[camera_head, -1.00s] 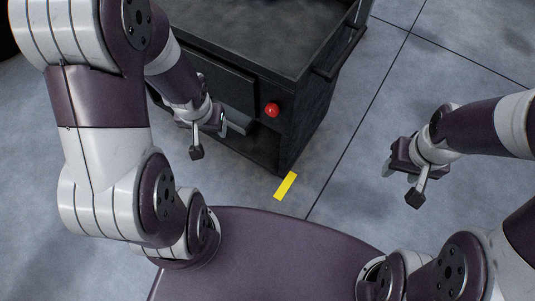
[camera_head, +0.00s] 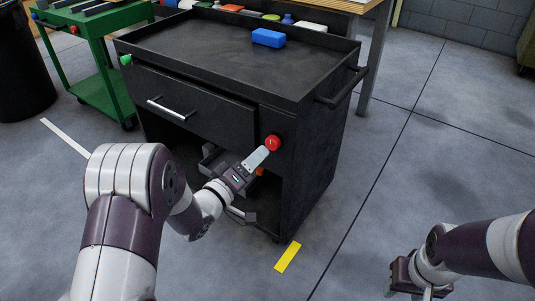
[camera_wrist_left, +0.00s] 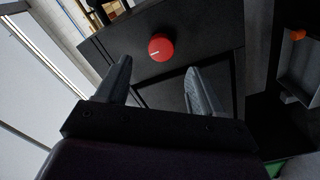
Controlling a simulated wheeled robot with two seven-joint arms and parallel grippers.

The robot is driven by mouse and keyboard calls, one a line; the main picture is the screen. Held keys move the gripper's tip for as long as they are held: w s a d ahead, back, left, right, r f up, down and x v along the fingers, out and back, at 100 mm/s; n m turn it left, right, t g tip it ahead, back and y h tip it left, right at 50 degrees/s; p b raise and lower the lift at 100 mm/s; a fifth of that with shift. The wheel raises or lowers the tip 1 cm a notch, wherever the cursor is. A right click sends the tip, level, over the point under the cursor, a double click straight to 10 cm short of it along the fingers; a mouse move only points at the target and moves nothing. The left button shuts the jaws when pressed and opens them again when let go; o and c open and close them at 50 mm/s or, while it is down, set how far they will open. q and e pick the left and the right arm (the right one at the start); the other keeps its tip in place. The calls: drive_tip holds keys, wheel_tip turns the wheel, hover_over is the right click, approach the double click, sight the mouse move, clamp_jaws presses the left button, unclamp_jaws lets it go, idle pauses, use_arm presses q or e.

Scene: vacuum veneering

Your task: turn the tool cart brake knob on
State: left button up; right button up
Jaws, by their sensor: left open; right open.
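The tool cart (camera_head: 228,60) is black with a drawer and a lower open bay. Its red brake knob (camera_head: 272,143) sits on the front face, at the right of the drawer. In the left wrist view the knob (camera_wrist_left: 161,47) is round with a white line, beyond and between the fingertips. My left gripper (camera_head: 262,157) is open with its fingers pointing at the knob; in the left wrist view (camera_wrist_left: 160,75) its jaws hold nothing and look apart from the knob. My right gripper (camera_head: 420,288) is low at the right, far from the cart, partly cut by the frame edge.
A blue block (camera_head: 268,38) lies on the cart top. A green knob (camera_head: 126,60) is at the cart's left corner. A green cart (camera_head: 105,92) stands at the left, a workbench behind. A yellow floor strip (camera_head: 287,257) lies in front. The floor at the right is clear.

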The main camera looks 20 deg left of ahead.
sight(270, 145)
use_arm(q)
drive_tip(key=b+x, duration=0.1)
drive_tip(key=x, duration=0.2)
drive_tip(key=b+x, duration=0.1)
drive_tip(key=x, duration=0.1)
drive_tip(key=shift+w+d+f, duration=0.1)
drive_tip(key=shift+w+f, duration=0.1)
drive_tip(key=shift+w, duration=0.15)
drive_tip(key=shift+w+d+r, duration=0.15)
drive_tip(key=shift+w+d, duration=0.05)
drive_tip(key=shift+w, duration=0.35)
drive_tip(key=c, duration=1.1)
drive_tip(key=shift+o, duration=0.2)
use_arm(e)
wheel_tip(270, 145, down, 3)
drive_tip(key=shift+f, duration=0.1)
